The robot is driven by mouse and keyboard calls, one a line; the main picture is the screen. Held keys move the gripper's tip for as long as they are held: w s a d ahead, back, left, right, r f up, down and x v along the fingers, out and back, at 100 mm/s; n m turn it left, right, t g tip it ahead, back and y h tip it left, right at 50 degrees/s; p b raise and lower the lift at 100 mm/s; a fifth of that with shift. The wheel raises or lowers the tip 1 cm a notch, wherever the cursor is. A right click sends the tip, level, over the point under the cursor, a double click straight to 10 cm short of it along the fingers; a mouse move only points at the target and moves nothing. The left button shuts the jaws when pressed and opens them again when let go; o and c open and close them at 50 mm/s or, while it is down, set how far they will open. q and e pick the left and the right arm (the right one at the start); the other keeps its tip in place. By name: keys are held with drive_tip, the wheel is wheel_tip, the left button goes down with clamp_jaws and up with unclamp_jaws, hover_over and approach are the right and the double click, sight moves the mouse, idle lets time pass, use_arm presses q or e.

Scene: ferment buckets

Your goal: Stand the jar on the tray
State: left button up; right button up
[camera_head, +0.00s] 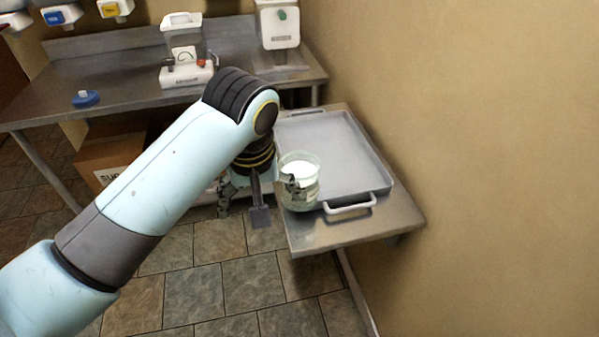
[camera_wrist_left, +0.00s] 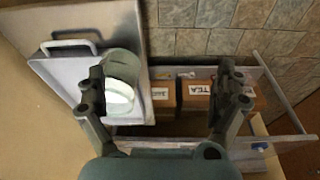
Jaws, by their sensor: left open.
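The jar (camera_head: 301,169) is clear, greenish glass with white contents. It looks upright at the front left corner of the grey metal tray (camera_head: 345,140); its base is partly hidden, so I cannot tell if all of it rests inside the rim. Contact is unclear. My right gripper is not in view.
The tray lies on a steel side table (camera_head: 400,215) against the beige wall. A steel bench (camera_head: 125,62) at the back holds a red and white appliance (camera_head: 187,72), a white dispenser (camera_head: 278,25) and a blue lid (camera_head: 86,99). Cardboard boxes (camera_head: 105,155) stand below.

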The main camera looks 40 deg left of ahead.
use_arm(q)
drive_tip(key=w+r+n+g, duration=0.2)
drive_tip(key=w+r+n, duration=0.2)
drive_tip(key=w+n, duration=0.85)
drive_tip(key=p, duration=0.1)
approach(300, 173)
drive_tip(key=shift+m, duration=0.45)
drive_tip(key=s+f, duration=0.1)
drive_tip(key=f, duration=0.1)
drive_tip(key=s+f, duration=0.1)
drive_tip(key=f, duration=0.1)
drive_tip(key=s+f, duration=0.1)
drive_tip(key=f, duration=0.1)
drive_tip(key=shift+s+d, duration=0.25)
drive_tip(key=shift+d, duration=0.15)
drive_tip(key=c, duration=1.5)
